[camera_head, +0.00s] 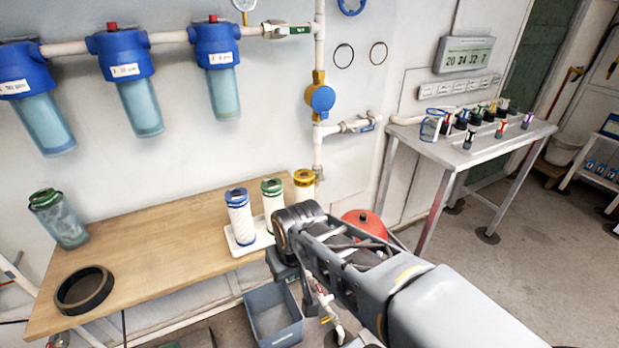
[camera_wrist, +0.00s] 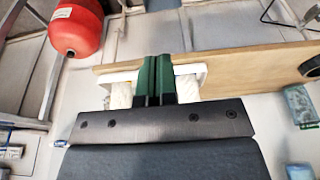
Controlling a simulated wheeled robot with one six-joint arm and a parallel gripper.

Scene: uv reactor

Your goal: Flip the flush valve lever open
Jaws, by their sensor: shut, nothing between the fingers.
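Several valves show in the head view, and I cannot tell for sure which is the flush valve. A valve with a green lever (camera_head: 300,30) sits on the top pipe. My gripper (camera_wrist: 155,58) is shut and empty in the wrist view. Its dark green fingers overlap the white tray (camera_wrist: 190,72) and filter cartridges; contact cannot be judged.
Blue filter housings (camera_head: 125,68) hang on the wall. The wooden bench (camera_head: 150,235) bears a black ring (camera_head: 84,291), a clear housing (camera_head: 62,222) and cartridges (camera_head: 239,217). A red tank (camera_head: 365,222) and blue-grey bin (camera_head: 273,318) stand near my arm. A metal table (camera_head: 430,140) is at right.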

